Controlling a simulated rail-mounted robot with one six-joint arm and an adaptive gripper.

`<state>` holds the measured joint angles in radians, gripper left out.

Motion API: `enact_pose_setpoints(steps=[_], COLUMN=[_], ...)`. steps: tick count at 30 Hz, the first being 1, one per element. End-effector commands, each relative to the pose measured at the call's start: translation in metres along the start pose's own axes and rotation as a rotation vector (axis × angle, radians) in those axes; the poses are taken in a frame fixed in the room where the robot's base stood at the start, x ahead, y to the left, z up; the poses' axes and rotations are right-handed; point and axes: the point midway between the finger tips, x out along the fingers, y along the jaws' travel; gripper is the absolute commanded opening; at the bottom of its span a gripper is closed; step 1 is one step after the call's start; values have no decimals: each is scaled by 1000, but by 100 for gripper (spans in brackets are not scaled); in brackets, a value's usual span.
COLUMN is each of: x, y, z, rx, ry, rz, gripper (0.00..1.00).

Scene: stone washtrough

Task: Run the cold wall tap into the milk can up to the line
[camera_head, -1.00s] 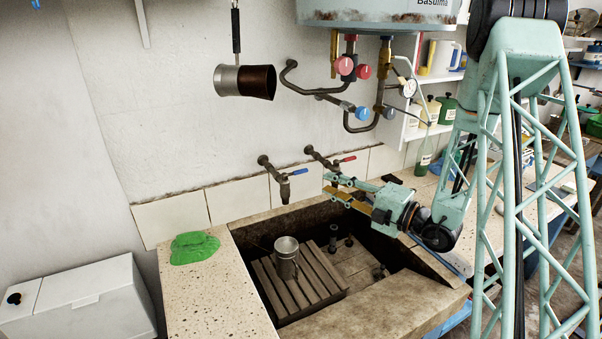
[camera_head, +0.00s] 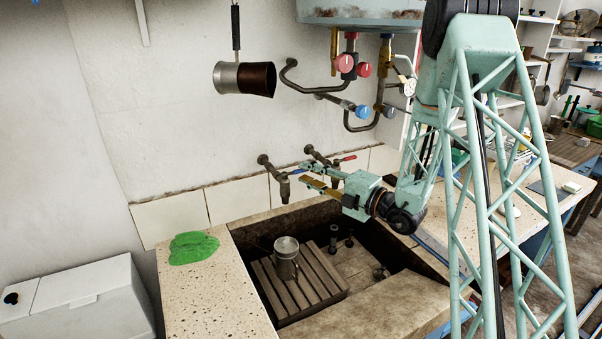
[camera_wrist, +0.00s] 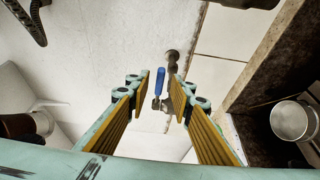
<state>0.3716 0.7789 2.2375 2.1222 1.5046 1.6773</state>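The wall tap with the blue lever (camera_head: 285,189) is on the wall above the stone trough (camera_head: 355,309). Its blue lever (camera_wrist: 160,82) shows in the wrist view between my fingertips, with a gap on each side. My gripper (camera_head: 303,177) is open and reaches left toward this tap. The metal milk can (camera_head: 286,264) stands upright on a slatted wooden rack (camera_head: 325,268) in the trough, below the tap in the picture. Its open mouth shows in the wrist view (camera_wrist: 292,120). No water stream is visible, and the line in the can cannot be seen.
A second tap with a red lever (camera_head: 347,158) is close beside my gripper, partly hidden behind it. A green cloth (camera_head: 192,247) lies on the left ledge. Pipes and valves (camera_head: 362,112) and a hanging pan (camera_head: 245,79) are higher on the wall.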

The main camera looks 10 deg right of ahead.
Motion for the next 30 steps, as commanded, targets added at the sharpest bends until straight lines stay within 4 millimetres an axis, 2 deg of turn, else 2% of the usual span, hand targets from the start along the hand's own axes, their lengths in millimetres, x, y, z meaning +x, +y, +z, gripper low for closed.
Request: enact_pose_setpoints(steps=[9, 23, 30], x=[26, 30, 30], y=[0, 0, 0], z=[-1, 0, 0], rx=[0, 0, 0], ry=[1, 1, 1], rz=[1, 0, 0], gripper=[21, 21, 0])
